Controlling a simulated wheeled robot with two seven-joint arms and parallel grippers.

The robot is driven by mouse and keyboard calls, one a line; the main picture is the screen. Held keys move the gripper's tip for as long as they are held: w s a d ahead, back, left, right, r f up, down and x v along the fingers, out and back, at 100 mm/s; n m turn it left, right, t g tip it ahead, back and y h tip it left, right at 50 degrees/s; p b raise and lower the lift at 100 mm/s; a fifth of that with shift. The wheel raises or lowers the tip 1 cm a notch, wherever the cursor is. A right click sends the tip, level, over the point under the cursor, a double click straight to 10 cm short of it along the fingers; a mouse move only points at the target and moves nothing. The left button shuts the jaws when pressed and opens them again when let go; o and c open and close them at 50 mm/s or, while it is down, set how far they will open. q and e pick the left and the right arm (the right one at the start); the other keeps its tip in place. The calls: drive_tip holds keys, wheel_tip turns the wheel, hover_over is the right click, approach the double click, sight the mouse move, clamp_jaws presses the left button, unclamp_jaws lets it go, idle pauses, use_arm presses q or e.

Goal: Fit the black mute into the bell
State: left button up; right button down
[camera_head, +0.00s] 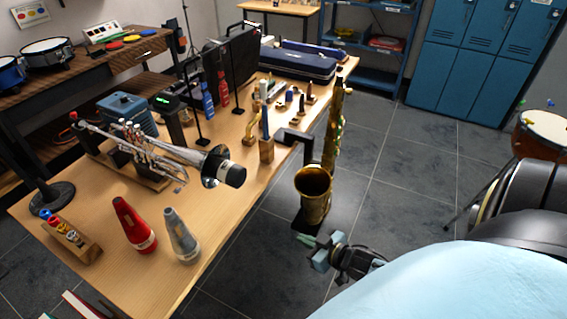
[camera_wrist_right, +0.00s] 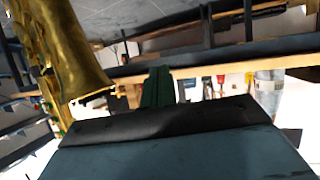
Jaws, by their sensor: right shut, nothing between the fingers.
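The trumpet (camera_head: 150,145) lies on a wooden stand on the workbench, its bell (camera_head: 213,166) facing right. The black mute (camera_head: 235,175), with a pale band, sits at the bell's mouth, its wide dark end sticking out to the right. How deep it goes is hidden. My right gripper (camera_head: 304,239) is shut and empty, off the bench's right edge, below the saxophone and well apart from the mute. Its green fingers (camera_wrist_right: 158,88) are together in the right wrist view. My left gripper is not in view.
A gold saxophone (camera_head: 315,190) hangs on a stand at the bench's right edge, close to my right gripper; it also shows in the wrist view (camera_wrist_right: 75,55). A red mute (camera_head: 134,225) and a grey mute (camera_head: 181,237) stand at the bench's front.

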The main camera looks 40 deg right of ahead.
drive_tip(key=w+a+r+n+t+y, duration=0.1)
drive_tip(key=w+r, duration=0.1)
drive_tip(key=r, duration=0.4)
drive_tip(key=w+a+r+t+y, duration=0.1)
drive_tip(key=w+r+y, duration=0.1)
drive_tip(key=r, duration=0.3)
drive_tip(key=n+t+y, duration=0.1)
drive_tip(key=n+y, duration=0.1)
drive_tip(key=y, duration=0.1)
approach(242, 179)
drive_tip(key=shift+b+x, duration=1.4)
drive_tip(key=shift+x, duration=1.05)
drive_tip(key=shift+w+a, duration=0.25)
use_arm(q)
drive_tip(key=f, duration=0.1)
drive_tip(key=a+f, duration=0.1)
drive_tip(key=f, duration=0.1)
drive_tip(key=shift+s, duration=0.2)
use_arm(e)
drive_tip(key=shift+w+h, duration=0.1)
drive_tip(key=shift+h, duration=0.2)
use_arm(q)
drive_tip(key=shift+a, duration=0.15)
use_arm(e)
drive_tip(key=shift+w+a, duration=0.1)
drive_tip(key=shift+w, duration=0.1)
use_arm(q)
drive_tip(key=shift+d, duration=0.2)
